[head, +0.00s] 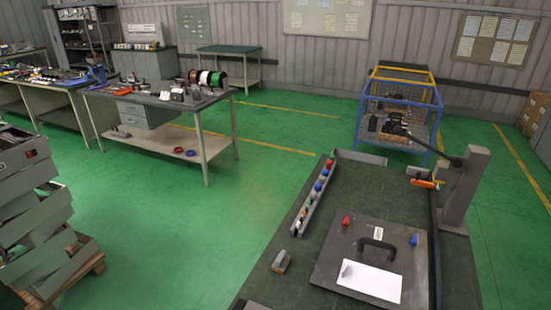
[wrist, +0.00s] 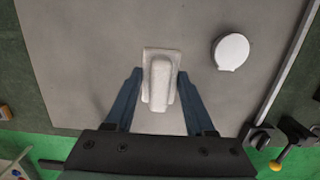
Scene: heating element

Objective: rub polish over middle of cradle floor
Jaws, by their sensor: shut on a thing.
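In the wrist view my gripper (wrist: 159,82) has its two blue-grey fingers closed on the sides of a pale block (wrist: 161,88). The block has a wider flat base and a narrower raised ridge. It is over a flat grey surface (wrist: 80,40), and I cannot tell whether it touches. A white round disc (wrist: 231,52) with a small tab lies on that surface to the right. No polish can be told apart from the grey. I cannot make out the cradle for certain, and my gripper cannot be picked out in the head view.
In the head view a dark bench (head: 320,245) carries a grey board (head: 330,262) with a black handle (head: 378,245) and a white sheet (head: 370,281). A rail of small coloured parts (head: 310,205) runs along its left. A blue-framed cage (head: 360,110) stands behind.

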